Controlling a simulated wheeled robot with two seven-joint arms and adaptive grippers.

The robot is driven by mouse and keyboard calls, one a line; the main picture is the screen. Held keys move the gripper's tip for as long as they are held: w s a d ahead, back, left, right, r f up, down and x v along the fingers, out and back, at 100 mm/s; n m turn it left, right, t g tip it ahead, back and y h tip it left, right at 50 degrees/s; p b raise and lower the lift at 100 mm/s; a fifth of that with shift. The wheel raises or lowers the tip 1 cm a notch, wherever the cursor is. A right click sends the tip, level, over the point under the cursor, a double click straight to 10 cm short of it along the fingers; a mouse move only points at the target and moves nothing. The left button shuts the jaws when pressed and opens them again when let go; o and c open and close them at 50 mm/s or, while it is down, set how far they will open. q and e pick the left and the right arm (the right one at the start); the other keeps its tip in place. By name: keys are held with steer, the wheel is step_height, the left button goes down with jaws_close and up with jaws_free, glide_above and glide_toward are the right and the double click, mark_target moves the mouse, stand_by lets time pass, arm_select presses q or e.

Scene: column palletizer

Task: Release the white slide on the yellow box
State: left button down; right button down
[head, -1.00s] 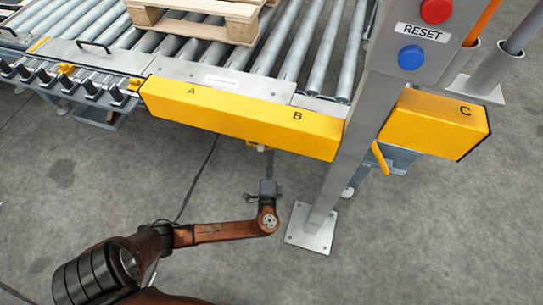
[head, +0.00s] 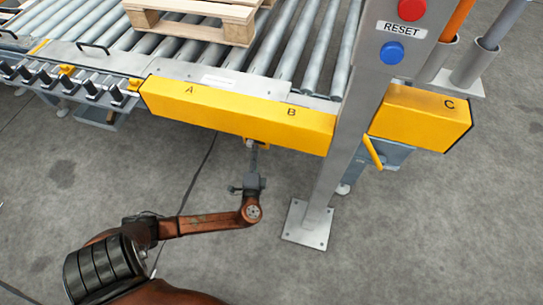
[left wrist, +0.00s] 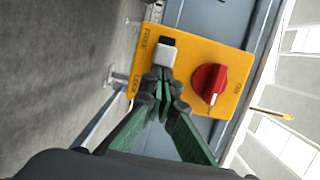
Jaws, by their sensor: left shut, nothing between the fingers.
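The yellow box (left wrist: 226,57) fills the middle of the left wrist view, with a red knob (left wrist: 208,84) on it. The white slide (left wrist: 164,55) sits in a dark slot beside the words FREE and LOCK, with dark slot showing at its FREE end. My left gripper (left wrist: 163,76) is shut and empty, its fingertips at the LOCK-side edge of the slide. I cannot tell if they touch it. In the head view my left gripper (head: 252,149) reaches under the long yellow cover, which hides most of the box. My right gripper is in no view.
The long yellow cover (head: 230,115) marked A and B hangs over my left gripper. A grey post (head: 345,150) with RESET and a blue button (head: 391,53) stands to its right. A wooden pallet (head: 195,22) lies on the rollers. The floor in front is clear.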

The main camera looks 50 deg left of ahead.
arm_select(q)
steer(key=shift+s+a, duration=0.15)
steer(key=shift+a, duration=0.1)
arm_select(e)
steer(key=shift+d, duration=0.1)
